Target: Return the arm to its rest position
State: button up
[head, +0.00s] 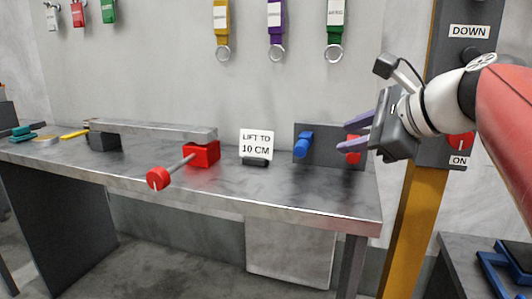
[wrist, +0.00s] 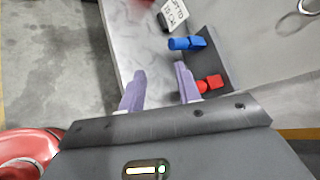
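My gripper (head: 358,134) is at the right of the head view, in the air near the right end of the workbench (head: 300,190). Its two purple fingers are apart with nothing between them, and they also show in the wrist view (wrist: 160,88). My red and white arm reaches in from the right edge. Behind the fingers is a dark panel (head: 318,150) with a blue knob (head: 304,144) and a red knob (head: 353,156). In the wrist view the blue knob (wrist: 187,43) and red knob (wrist: 211,83) lie beyond and right of the fingers; no contact is visible.
A sign reading "LIFT TO 10 CM" (head: 257,144) stands on the bench. Left of it are a red block (head: 202,154) with a red-ended rod and a grey bar (head: 150,131). A yellow post (head: 414,220) with a "DOWN" label stands close behind my gripper. Tagged rings hang on the wall.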

jog(key=s+f+n+g+h, duration=0.1)
jog(key=s+f+n, duration=0.4)
jog(key=f, duration=0.5)
jog(key=s+f+n+g+h, duration=0.2)
jog(key=s+f+n+h, duration=0.1)
jog(key=s+f+n, duration=0.3)
jog(key=s+f+n+g+h, duration=0.1)
jog(key=s+f+n+h, duration=0.2)
jog(key=s+f+n, duration=0.3)
notch_tip(320, 180, down, 8)
jog(key=n, duration=0.3)
jog(key=shift+s+d+r+g, duration=0.2)
jog(key=shift+s+g, duration=0.05)
jog(key=shift+g, duration=0.05)
dwell(0.7)
